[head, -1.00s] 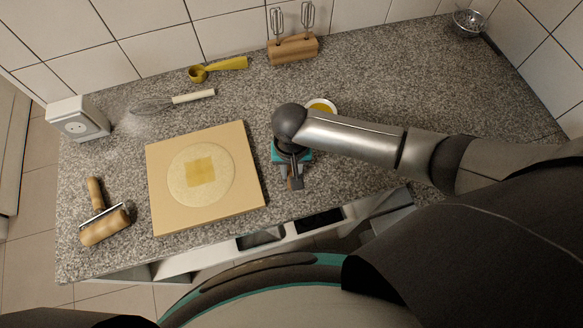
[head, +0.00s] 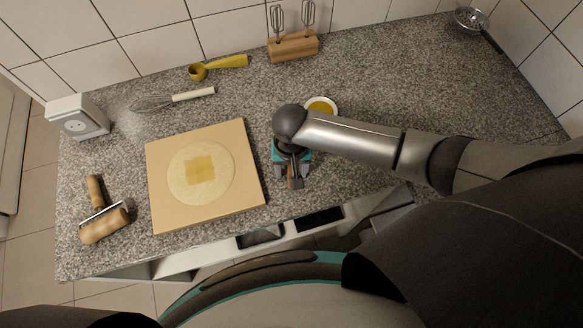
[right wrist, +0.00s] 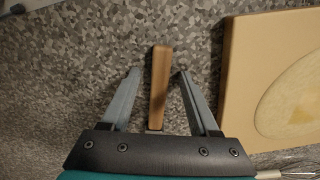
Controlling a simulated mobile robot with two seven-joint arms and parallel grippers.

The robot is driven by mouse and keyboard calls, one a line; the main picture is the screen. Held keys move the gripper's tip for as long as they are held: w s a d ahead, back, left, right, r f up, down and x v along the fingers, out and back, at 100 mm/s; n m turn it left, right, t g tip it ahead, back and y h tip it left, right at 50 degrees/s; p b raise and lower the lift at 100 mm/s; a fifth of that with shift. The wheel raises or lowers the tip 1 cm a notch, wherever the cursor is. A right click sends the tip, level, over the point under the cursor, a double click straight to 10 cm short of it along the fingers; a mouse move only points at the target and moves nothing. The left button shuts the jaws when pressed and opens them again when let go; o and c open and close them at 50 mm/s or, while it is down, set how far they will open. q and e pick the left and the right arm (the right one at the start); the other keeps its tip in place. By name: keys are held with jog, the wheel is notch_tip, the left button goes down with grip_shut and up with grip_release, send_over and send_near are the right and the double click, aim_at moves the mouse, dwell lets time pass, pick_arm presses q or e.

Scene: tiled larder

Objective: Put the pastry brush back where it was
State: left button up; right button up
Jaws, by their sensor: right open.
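The pastry brush (right wrist: 160,80) shows as a wooden handle in the right wrist view, between the two spread fingers of my right gripper (right wrist: 157,95). There is a gap on each side of the handle, and it appears to lie on the counter. Its bristle end is hidden. In the head view my right gripper (head: 291,176) is low over the counter, right of the pastry board, with a bit of the brush handle (head: 291,184) showing. A white bowl of yellow liquid (head: 321,105) stands just behind my right wrist. My left gripper is out of view.
A board (head: 250,185) with round dough (head: 175,180) lies left of the gripper. A rolling tool (head: 105,228), whisk (head: 190,97), yellow scoop (head: 225,64), white box (head: 78,118), beater stand (head: 292,47) and wire strainer (head: 470,20) stand around. The front edge is close.

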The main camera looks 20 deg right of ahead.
notch_tip(320, 180, up, 15)
jog(key=p, duration=0.2)
jog(key=shift+r, duration=0.15)
dwell(0.3)
dwell(0.4)
